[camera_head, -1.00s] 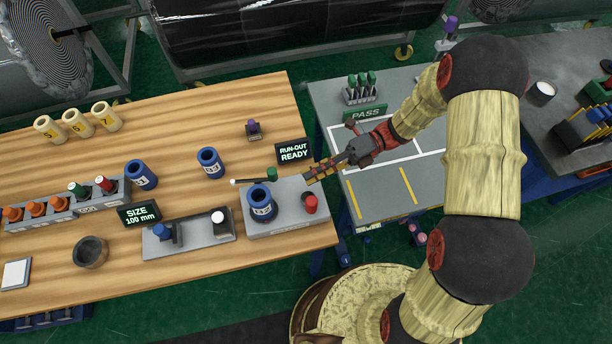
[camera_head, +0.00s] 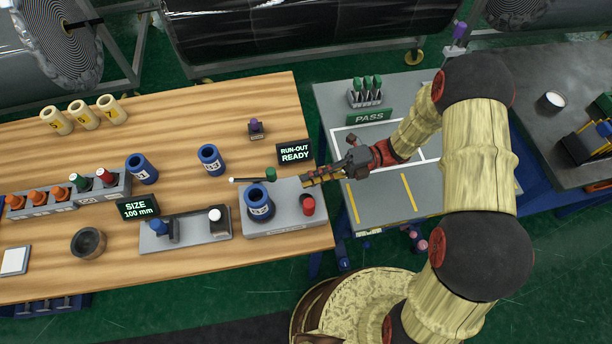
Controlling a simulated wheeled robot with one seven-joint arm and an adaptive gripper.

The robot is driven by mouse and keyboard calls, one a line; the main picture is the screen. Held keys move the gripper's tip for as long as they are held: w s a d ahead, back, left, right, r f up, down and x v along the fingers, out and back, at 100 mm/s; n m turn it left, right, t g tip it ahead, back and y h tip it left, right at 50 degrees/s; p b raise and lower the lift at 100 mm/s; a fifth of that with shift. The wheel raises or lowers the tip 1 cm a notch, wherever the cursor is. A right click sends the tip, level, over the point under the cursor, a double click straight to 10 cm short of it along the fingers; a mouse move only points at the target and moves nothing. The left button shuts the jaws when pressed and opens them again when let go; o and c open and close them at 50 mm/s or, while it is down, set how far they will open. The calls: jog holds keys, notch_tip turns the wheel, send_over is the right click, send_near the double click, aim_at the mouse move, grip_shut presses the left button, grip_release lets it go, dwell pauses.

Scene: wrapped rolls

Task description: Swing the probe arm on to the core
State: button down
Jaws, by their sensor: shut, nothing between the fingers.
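The run-out fixture is a grey block (camera_head: 286,218) at the right of the wooden bench. A blue core (camera_head: 259,205) stands upright on it. The probe arm (camera_head: 247,180) is a thin dark bar with a white tip at its left end and a green knob (camera_head: 271,174) at its right, lying behind the core and apart from it. A red knob (camera_head: 308,205) is on the block's right. My gripper (camera_head: 306,182) is shut and empty, pointing left, just right of the green knob; contact cannot be told.
The RUN-OUT READY display (camera_head: 294,153) stands close behind my gripper. Blue cores (camera_head: 211,159) stand left of it, and a purple-topped piece (camera_head: 256,129) behind. A sizing fixture (camera_head: 185,231) sits left of the block. The PASS table (camera_head: 380,205) lies right, across a gap.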

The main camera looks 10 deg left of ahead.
jog(key=b+x, duration=0.1)
jog(key=x, duration=0.6)
jog(key=shift+s+a, duration=0.15)
jog(key=shift+a, duration=0.15)
